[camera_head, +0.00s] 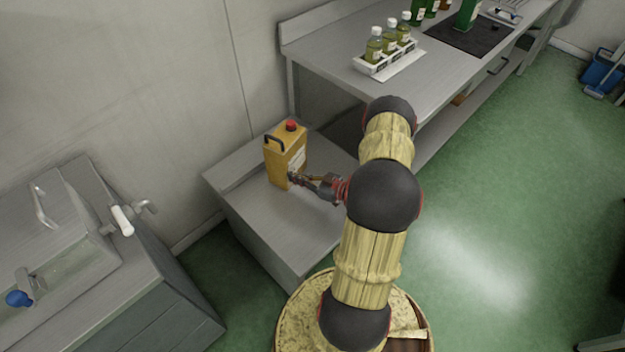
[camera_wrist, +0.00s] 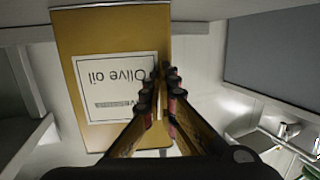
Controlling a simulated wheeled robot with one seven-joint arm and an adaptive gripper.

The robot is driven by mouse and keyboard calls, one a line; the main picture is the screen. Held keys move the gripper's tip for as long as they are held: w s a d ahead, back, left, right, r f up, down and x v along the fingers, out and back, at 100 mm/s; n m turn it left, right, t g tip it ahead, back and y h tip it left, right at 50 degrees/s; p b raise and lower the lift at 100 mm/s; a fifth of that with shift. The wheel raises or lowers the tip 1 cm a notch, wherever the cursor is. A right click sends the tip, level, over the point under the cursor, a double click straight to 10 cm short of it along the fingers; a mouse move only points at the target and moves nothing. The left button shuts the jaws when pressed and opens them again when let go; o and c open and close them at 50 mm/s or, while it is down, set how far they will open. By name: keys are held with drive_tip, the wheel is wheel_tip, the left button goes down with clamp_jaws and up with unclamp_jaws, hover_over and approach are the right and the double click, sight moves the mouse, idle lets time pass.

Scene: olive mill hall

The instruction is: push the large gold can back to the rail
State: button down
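The large gold can (camera_head: 287,157), with a black handle and red cap, stands upright on a low grey steel bench (camera_head: 292,222). The bench's raised back rail (camera_head: 236,166) runs along the wall behind the can; whether they touch cannot be told. My gripper (camera_head: 293,178) is at the can's lower front, on the label side. In the wrist view the can (camera_wrist: 110,25) shows its white "Olive oil" label upside down. There the gripper fingers (camera_wrist: 161,88) are close together with only a thin gap, at the can's right edge. They appear shut and not around the can.
A taller steel table (camera_head: 440,75) at the back right holds a white rack (camera_head: 372,68) of small bottles and several green bottles. A sink unit (camera_head: 75,265) with a tap is at the left. The green floor at the right is open.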

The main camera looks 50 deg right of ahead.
sight(283, 171)
drive_tip(key=shift+r+x, duration=0.2)
drive_tip(key=shift+x, duration=1.2)
drive_tip(key=shift+r+x, duration=0.25)
drive_tip(key=shift+x, duration=1.1)
drive_tip(key=shift+d, duration=0.1)
drive_tip(key=shift+f+v, duration=0.2)
drive_tip(key=shift+v, duration=0.95)
drive_tip(key=shift+f+v, duration=0.15)
drive_tip(key=shift+v, duration=0.95)
drive_tip(key=shift+f+v, duration=0.2)
drive_tip(key=shift+v, duration=0.95)
